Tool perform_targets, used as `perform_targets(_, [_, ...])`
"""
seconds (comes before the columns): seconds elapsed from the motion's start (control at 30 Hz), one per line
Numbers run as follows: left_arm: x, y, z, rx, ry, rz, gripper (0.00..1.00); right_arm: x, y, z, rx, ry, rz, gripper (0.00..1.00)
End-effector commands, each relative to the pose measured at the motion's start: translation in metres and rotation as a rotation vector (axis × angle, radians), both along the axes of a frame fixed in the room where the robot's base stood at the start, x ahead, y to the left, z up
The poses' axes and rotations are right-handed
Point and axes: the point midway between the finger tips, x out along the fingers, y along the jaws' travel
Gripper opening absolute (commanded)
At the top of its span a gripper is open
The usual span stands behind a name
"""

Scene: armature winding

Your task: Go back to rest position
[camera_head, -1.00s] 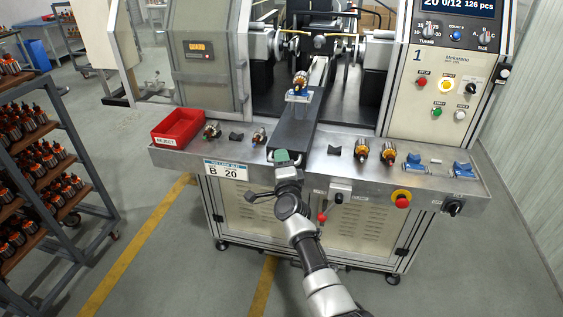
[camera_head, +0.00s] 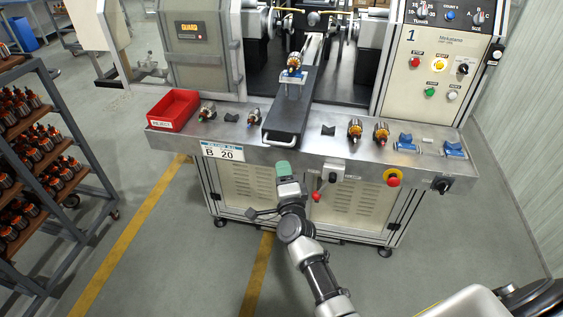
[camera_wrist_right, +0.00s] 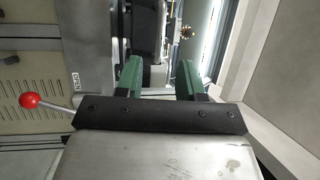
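My right gripper (camera_head: 284,168) is in front of the machine's table edge, just below the near end of the dark slide (camera_head: 292,110). In the right wrist view its two green fingers (camera_wrist_right: 160,77) stand apart with nothing between them, so it is open. An armature (camera_head: 295,62) sits on the blue holder on the slide, clear of the gripper. My left gripper is not in view.
A red-knobbed lever (camera_head: 316,197) hangs close to the right of my gripper; it also shows in the wrist view (camera_wrist_right: 29,100). The table (camera_head: 225,137) holds a red bin (camera_head: 173,109), armatures and blue holders. A rack (camera_head: 62,150) stands left. Floor in front is open.

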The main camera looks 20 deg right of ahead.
Motion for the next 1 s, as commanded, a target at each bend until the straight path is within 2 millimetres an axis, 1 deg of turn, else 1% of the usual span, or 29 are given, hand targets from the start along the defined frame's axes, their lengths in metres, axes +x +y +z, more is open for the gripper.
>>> perform_targets(0.43, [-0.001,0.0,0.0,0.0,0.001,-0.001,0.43,-0.001,0.0,-0.001,0.0,0.0,0.0,0.38])
perform_targets(0.5, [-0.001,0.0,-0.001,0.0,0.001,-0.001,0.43,-0.002,0.001,-0.006,-0.01,0.011,0.003,0.38])
perform_targets(0.57, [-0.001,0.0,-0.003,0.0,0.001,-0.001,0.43,-0.004,0.004,-0.02,-0.035,0.042,0.012,0.38])
perform_targets(0.67, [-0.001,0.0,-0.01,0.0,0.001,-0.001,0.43,-0.012,0.012,-0.066,-0.125,0.142,0.046,0.38])
perform_targets(0.7, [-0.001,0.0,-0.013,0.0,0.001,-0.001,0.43,-0.019,0.016,-0.091,-0.174,0.197,0.069,0.38])
perform_targets(0.77, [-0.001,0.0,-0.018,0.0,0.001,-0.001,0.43,-0.032,0.024,-0.133,-0.262,0.29,0.111,0.38])
perform_targets(0.8, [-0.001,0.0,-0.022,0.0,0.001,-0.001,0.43,-0.043,0.028,-0.162,-0.322,0.353,0.142,0.38])
perform_targets(0.87, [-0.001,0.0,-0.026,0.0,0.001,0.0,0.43,-0.063,0.033,-0.205,-0.415,0.447,0.194,0.38])
perform_targets(0.9, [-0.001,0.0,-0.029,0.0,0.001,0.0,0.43,-0.077,0.037,-0.232,-0.473,0.508,0.231,0.38])
perform_targets(0.97, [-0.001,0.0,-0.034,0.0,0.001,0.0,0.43,-0.101,0.04,-0.271,-0.559,0.594,0.289,0.38])
perform_targets(1.0, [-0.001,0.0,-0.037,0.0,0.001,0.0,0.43,-0.119,0.042,-0.297,-0.617,0.651,0.33,0.38])
